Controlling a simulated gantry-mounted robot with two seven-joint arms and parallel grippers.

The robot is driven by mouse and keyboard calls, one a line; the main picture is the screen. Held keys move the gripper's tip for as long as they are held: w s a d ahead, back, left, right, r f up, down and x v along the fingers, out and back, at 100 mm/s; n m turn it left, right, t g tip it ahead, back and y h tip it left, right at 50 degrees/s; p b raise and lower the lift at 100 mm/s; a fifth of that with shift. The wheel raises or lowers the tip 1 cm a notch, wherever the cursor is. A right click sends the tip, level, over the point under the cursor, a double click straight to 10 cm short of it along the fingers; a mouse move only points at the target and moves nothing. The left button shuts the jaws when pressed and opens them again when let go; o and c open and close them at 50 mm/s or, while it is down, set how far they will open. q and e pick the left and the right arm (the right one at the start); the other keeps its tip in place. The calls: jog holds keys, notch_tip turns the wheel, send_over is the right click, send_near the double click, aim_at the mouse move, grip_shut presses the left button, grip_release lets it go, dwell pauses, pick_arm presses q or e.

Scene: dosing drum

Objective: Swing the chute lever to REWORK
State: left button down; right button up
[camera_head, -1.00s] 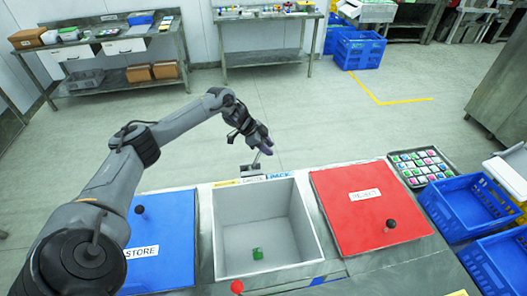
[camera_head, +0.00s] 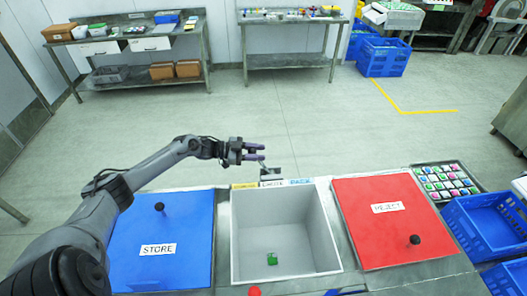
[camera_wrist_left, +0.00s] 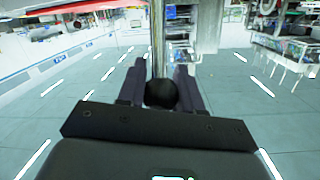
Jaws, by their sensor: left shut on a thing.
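The chute lever (camera_head: 264,166) stands on a small grey bracket (camera_head: 271,174) behind the open bin. It leans left, towards the yellow label (camera_head: 244,186), whose text is too small to read surely. A blue PACK label (camera_head: 300,182) is at the right, with a white label (camera_head: 272,184) between. My left gripper (camera_head: 260,152) comes in from the left and is shut on the lever's top. In the left wrist view the lever's black knob (camera_wrist_left: 160,94) sits between the two fingers, with its metal rod (camera_wrist_left: 158,40) beyond. My right gripper is out of view.
The open grey bin (camera_head: 318,235) holds a green cube (camera_head: 271,258). A blue STORE lid (camera_head: 190,225) and a red REJECT lid (camera_head: 360,225), each with a black knob, flank it. A tray of coloured pieces (camera_head: 468,195) and blue crates (camera_head: 455,220) are at right.

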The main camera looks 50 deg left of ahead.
pick_arm(q)
jog(key=shift+s+a+f+t+h, duration=0.2)
jog(key=shift+s+a+t+h, duration=0.1)
jog(key=shift+s+t, duration=0.2)
jog(key=c, duration=0.8)
grip_release()
jog(key=shift+f, duration=0.1)
jog(key=shift+s+a, duration=0.1)
jog(key=v, duration=1)
jog(key=shift+s+a+p, duration=0.15)
jog(key=shift+s+p, duration=0.1)
jog(key=shift+p, duration=0.05)
